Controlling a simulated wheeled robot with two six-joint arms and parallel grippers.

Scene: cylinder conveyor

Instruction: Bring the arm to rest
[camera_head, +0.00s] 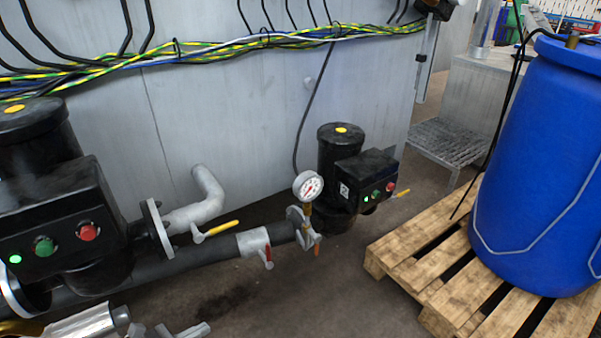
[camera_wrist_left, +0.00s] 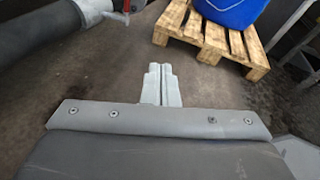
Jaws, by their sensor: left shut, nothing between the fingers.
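My left gripper (camera_wrist_left: 162,74) shows in the left wrist view with its two pale fingers pressed together and nothing between them. It points over the bare concrete floor, apart from the pallet and the pipe. In the head view, the left gripper (camera_head: 188,330) shows only in part at the bottom edge, below the dark pipe. My right gripper is in neither view.
A dark pipe (camera_head: 190,262) with valve handles and a pressure gauge (camera_head: 308,186) joins two black pump units (camera_head: 50,215) (camera_head: 362,172) along a grey cabinet. A blue barrel (camera_head: 540,165) stands on a wooden pallet (camera_head: 405,270) at right. Floor between them is clear.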

